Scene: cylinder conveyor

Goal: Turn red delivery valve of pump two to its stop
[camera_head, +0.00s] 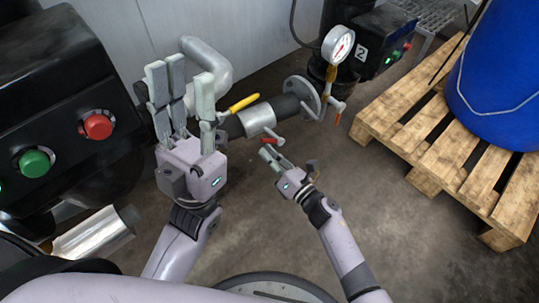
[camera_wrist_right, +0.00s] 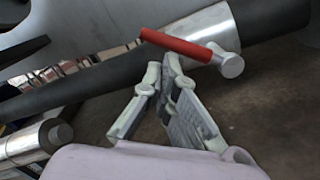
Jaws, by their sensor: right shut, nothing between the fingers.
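The red valve lever (camera_head: 270,141) sits on the dark pipe with a bright metal sleeve that runs toward the pump marked 2 (camera_head: 362,52). In the right wrist view, the red lever (camera_wrist_right: 182,46) lies slanted across the pipe, with its grey pivot knob at its right end. My right gripper (camera_head: 268,153) is shut and empty. Its fingertips are just below the lever's left part in the wrist view; I cannot tell whether they touch it. My left gripper (camera_head: 188,80) is open and empty, raised to the left of the pipe.
A yellow lever (camera_head: 243,103) is on the pipe beside the left gripper. A pressure gauge (camera_head: 338,43) stands above the flange. A wooden pallet (camera_head: 400,135) with a blue drum (camera_head: 505,80) is at the right. A black cabinet (camera_head: 50,85) with red and green buttons is at the left.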

